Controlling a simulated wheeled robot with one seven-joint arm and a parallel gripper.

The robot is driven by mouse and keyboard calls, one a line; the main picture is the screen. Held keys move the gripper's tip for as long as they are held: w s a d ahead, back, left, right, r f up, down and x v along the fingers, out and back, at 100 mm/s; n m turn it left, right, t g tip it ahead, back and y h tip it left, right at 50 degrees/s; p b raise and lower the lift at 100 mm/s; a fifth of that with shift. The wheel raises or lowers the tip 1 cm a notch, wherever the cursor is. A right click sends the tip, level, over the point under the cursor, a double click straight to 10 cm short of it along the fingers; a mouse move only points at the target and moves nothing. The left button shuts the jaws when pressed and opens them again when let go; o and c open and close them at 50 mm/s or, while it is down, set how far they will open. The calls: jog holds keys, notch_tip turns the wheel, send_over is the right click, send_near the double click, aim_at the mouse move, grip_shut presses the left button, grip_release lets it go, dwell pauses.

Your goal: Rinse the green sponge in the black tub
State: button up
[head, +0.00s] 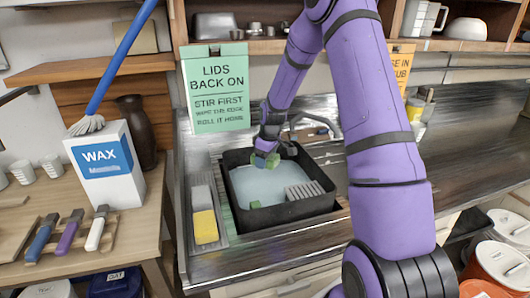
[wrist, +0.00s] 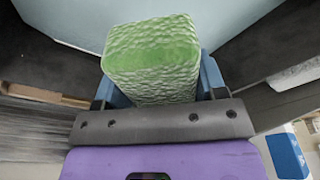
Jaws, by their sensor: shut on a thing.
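The black tub (head: 297,210) stands on the metal counter and holds pale blue water (head: 265,185). My gripper (head: 267,152) is over the back left part of the tub, shut on the green sponge (head: 262,162). In the wrist view the green sponge (wrist: 150,60) sits between the blue fingers of my gripper (wrist: 158,85), with the pale water (wrist: 215,20) and dark tub walls (wrist: 255,45) beyond it. Whether the sponge touches the water is not clear.
A grey ridged piece (head: 304,190) lies in the tub's right side. A tray (head: 222,240) with a yellow sponge (head: 205,227) and a grey block (head: 202,197) is left of the tub. A faucet (head: 310,118) stands behind. The WAX box (head: 105,165) is on the left table.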

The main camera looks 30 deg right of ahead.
notch_tip(320, 180, down, 11)
dwell(0.8)
jog(key=shift+d, duration=0.1)
jog(key=shift+s+d, duration=0.2)
jog(key=shift+d, duration=0.3)
jog(key=shift+s+d, duration=0.15)
jog(key=shift+d, duration=0.35)
dwell(2.8)
jog(key=shift+a, duration=0.1)
jog(key=shift+w+a, duration=0.2)
jog(key=shift+a, duration=0.5)
jog(key=shift+w+a, duration=0.2)
jog(key=shift+a, duration=0.45)
jog(key=shift+w+a, duration=0.2)
jog(key=shift+a, duration=0.5)
